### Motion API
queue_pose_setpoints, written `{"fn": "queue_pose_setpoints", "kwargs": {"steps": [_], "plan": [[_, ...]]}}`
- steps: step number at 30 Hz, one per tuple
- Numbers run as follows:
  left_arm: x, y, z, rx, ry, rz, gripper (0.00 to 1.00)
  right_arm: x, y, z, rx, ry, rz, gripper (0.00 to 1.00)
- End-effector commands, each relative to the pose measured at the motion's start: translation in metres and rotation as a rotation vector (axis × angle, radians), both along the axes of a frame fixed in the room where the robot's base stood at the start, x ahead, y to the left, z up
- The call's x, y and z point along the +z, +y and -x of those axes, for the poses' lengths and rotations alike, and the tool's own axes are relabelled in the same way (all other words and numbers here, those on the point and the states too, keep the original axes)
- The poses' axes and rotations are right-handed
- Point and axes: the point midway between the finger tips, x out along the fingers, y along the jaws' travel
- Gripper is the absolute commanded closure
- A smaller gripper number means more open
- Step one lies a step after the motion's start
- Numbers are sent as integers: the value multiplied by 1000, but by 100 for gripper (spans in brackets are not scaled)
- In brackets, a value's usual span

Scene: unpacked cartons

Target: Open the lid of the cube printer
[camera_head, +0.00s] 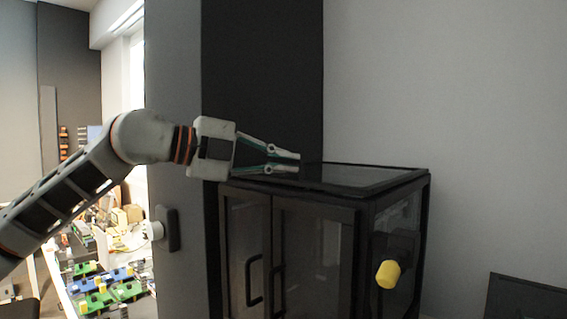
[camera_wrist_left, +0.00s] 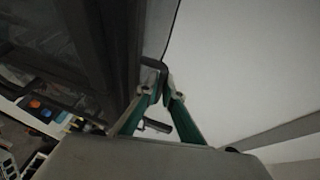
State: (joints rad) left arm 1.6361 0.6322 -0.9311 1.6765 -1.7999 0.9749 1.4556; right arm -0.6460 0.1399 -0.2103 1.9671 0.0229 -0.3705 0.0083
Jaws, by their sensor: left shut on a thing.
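The cube printer (camera_head: 313,208) is a black-framed cabinet with glass panels. Its lid (camera_head: 362,178) is a dark glass panel in a black frame, lying about flat on top. My left gripper (camera_head: 297,162) comes in from the left over the lid's left part. In the left wrist view, the gripper (camera_wrist_left: 160,86) has its green fingers close together on a dark bent handle (camera_wrist_left: 153,63). The printer's dark frame (camera_wrist_left: 118,45) is at the left there. The exact contact is small and dim. My right gripper is in neither view.
Two front doors with dark handles (camera_head: 255,281) face forward. A yellow cylinder (camera_head: 388,274) shows at the printer's right side. A dark panel (camera_head: 262,85) and pale wall (camera_head: 450,80) stand behind. A cluttered table (camera_head: 105,285) is at the lower left. The space above the lid looks clear.

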Motion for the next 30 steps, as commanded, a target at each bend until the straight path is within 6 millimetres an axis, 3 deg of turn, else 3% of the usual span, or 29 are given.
{"fn": "queue_pose_setpoints", "kwargs": {"steps": [8,18,26,30], "plan": [[58,-5,-6,2,-7,3,100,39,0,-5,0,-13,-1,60],[139,-25,-33,0,-3,4,100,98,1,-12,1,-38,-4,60],[175,-39,-53,1,-4,4,100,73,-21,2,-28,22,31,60],[189,-45,-62,2,-6,4,100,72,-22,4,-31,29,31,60]]}}
